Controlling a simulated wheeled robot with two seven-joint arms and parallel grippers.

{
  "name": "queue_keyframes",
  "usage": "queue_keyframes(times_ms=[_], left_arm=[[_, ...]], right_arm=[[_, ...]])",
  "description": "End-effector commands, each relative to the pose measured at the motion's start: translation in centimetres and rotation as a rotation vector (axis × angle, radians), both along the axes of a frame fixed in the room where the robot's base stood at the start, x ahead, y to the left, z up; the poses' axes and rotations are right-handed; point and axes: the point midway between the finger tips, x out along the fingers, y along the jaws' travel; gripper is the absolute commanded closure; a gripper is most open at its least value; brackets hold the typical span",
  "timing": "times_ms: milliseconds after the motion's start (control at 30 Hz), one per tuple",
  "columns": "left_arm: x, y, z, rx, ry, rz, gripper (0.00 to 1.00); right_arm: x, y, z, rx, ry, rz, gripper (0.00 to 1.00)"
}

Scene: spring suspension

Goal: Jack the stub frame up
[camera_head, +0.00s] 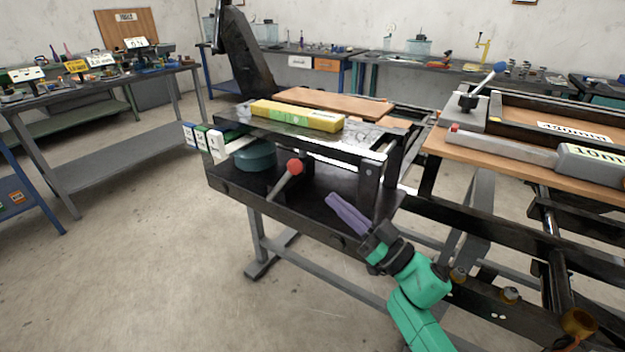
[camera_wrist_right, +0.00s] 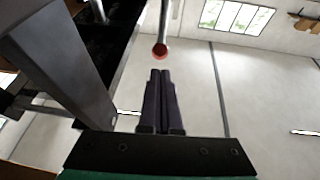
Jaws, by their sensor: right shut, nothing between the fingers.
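The black stub frame (camera_head: 222,180) stands on grey legs in the middle of the head view. A grey lever with a red knob (camera_head: 294,166) rises at a slant from its lower deck. A round teal part (camera_head: 255,157) sits under the upper plate, partly hidden. My right gripper (camera_head: 331,199) is shut and empty, in front of the lower deck, right of and below the red knob, apart from it. In the right wrist view the closed fingers (camera_wrist_right: 160,75) point toward the red knob (camera_wrist_right: 160,50), with a small gap in the picture. My left gripper is out of view.
A yellow block (camera_head: 297,115) lies on the upper plate, and labelled blocks (camera_head: 205,140) stick out at its left end. A dark upright (camera_wrist_right: 65,70) is close left in the wrist view. A wooden-topped bench (camera_head: 480,160) stands right. The floor at left is clear.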

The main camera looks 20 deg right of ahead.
Motion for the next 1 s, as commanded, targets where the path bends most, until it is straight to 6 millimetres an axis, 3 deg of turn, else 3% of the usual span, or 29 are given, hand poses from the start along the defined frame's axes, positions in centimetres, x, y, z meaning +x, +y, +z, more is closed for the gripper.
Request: queue_keyframes(times_ms=[200,400,800,1000], left_arm=[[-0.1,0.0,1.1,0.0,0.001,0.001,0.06],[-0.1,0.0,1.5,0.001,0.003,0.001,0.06],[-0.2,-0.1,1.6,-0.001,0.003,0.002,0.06],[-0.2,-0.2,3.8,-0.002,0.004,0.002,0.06]], right_arm=[[3.6,2.4,2.1,0.001,-0.001,-0.001,1.0],[5.5,3.7,2.8,-0.001,0.001,-0.001,1.0],[5.7,3.9,2.9,-0.004,0.002,-0.002,1.0],[6.0,4.1,3.9,-0.024,0.027,-0.002,1.0]])
